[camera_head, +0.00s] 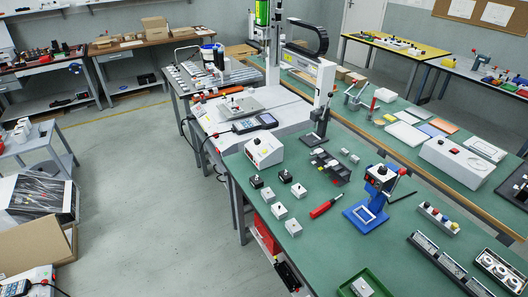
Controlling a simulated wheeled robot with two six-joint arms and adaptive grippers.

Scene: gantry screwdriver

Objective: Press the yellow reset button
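The gantry machine stands at the upper middle, with a white base (225,117), a white upright (325,82) and a black cable chain (309,33). A white control box (264,150) sits on the green table in front of it. It carries small controls, too small to tell their colours surely, so I cannot say for certain which is the yellow reset button. Neither of my grippers is in view, and nothing of my arms shows.
The green table (330,240) holds small grey blocks with black knobs, a red-handled screwdriver (325,207), a blue stand (371,200) and a black lever press (318,128). A white box (457,163) lies on the bench behind. Grey floor (140,190) is open to the left.

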